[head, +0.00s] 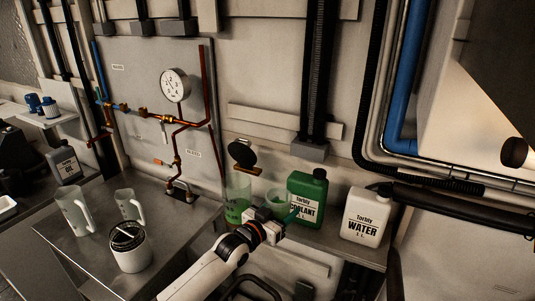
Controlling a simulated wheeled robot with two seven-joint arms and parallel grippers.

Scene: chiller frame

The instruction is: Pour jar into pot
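A clear container with green contents (237,197) stands on the steel bench, below a raised black lid (242,155). A smaller clear greenish cup or jar (277,197) is just to its right. My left gripper (279,217) is in front of that smaller jar and hides its lower part. I cannot tell whether the fingers are closed on it. A white pot-like vessel with a dark top (130,253) stands on the bench at the left. I cannot tell for sure which vessel is the task's pot. My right gripper is not in view.
A green coolant jug (307,196) and a white water jug (363,218) stand right of the gripper. Two clear pitchers (76,212) and (130,206) are at the left. A gauge (174,85) and copper pipes are on the back panel. Bare bench lies around the white vessel.

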